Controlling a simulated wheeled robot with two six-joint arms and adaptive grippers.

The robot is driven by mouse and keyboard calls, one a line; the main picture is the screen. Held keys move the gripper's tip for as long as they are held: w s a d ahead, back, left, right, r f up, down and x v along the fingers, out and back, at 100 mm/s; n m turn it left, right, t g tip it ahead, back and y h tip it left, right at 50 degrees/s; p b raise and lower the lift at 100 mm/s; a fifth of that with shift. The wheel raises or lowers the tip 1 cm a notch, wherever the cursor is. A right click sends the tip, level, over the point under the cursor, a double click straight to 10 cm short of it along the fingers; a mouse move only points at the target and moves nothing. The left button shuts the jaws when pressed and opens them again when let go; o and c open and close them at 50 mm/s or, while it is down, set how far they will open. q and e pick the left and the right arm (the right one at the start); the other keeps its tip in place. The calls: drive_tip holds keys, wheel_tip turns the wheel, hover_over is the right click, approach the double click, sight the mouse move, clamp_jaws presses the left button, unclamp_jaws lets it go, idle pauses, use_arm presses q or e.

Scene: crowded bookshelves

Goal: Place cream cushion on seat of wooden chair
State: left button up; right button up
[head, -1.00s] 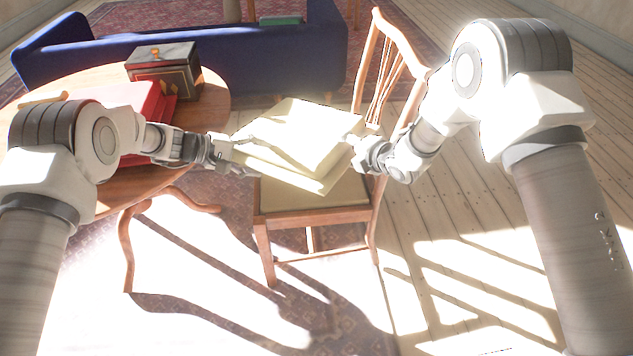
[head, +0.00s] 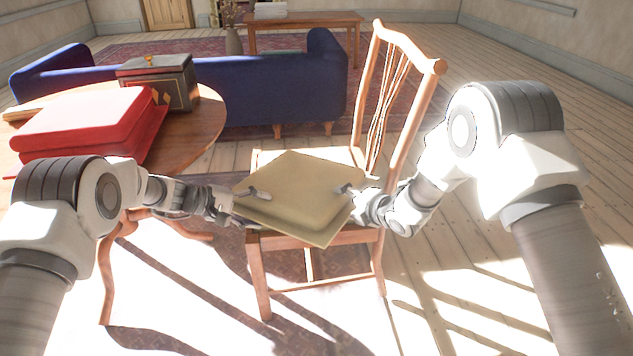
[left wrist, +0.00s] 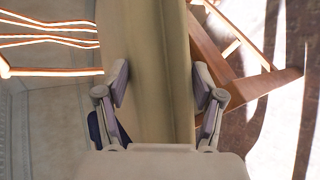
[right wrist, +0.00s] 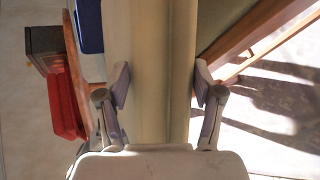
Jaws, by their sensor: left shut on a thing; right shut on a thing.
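The cream cushion (head: 298,192) is held tilted above the seat of the wooden chair (head: 370,237), its near corner pointing down toward me. It covers most of the seat, so I cannot tell whether they touch. My left gripper (head: 246,200) is shut on the cushion's left edge. My right gripper (head: 352,196) is shut on its right edge. In the left wrist view the cushion (left wrist: 160,70) stands between the two fingers (left wrist: 160,88). In the right wrist view the cushion (right wrist: 150,70) also fills the gap between the fingers (right wrist: 160,88).
A round wooden table (head: 207,127) with a red box (head: 85,125) and a dark chest (head: 165,85) stands at the left. A blue sofa (head: 260,95) is behind. The chair's backrest (head: 405,95) rises behind the cushion at right. Open floor lies at right.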

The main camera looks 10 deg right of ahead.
sight(249, 218)
use_arm(q)
drive_tip(key=shift+d, duration=0.1)
use_arm(e)
drive_tip(key=shift+f, duration=0.1)
